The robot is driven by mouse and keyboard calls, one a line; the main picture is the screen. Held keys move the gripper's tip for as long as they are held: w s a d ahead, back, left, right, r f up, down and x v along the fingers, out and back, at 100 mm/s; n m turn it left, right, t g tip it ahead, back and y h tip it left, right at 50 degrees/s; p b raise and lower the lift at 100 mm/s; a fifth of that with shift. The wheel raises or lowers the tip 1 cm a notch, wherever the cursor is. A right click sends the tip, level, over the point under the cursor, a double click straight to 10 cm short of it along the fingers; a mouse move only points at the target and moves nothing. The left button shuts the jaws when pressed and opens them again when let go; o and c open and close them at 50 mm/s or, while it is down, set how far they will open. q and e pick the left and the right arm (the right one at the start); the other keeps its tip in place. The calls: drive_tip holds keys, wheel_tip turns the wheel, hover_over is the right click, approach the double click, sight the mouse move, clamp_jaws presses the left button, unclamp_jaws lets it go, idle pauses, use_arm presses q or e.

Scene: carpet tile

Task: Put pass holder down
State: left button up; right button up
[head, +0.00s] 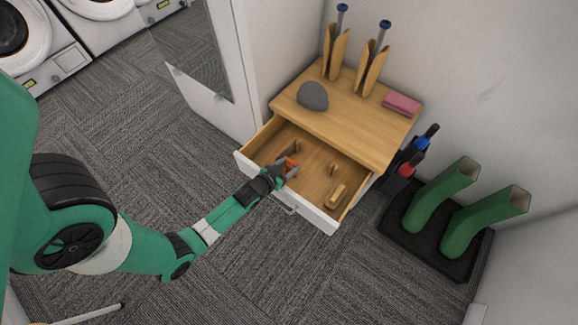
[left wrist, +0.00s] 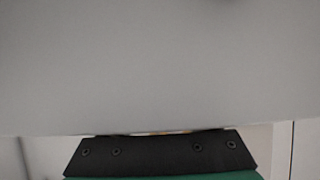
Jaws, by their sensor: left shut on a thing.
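My left gripper (head: 288,167) reaches over the open drawer (head: 316,211) from its front side. My right gripper is in neither view.
The drawer holds small wooden brush-like things (head: 336,195). On the wooden top (head: 352,125) are a grey rounded thing (head: 313,96), a folded pink cloth (head: 402,103) and wooden shoe trees (head: 372,69). Green boots (head: 441,195) stand on a black tray (head: 463,262) at right.

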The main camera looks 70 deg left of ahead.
use_arm(q)
drive_tip(key=o, duration=1.3)
drive_tip(key=shift+f, duration=0.1)
drive_tip(key=shift+r, duration=0.2)
drive_tip(key=p+v, duration=0.3)
drive_tip(key=v, duration=0.1)
drive_tip(key=shift+s+d+r, duration=0.15)
drive_tip(key=shift+s+r, duration=0.1)
drive_tip(key=shift+r, duration=0.1)
drive_tip(key=p+v, duration=0.1)
drive_tip(key=v, duration=0.6)
drive_tip(key=shift+p, duration=0.3)
drive_tip(key=shift+s+f, duration=0.15)
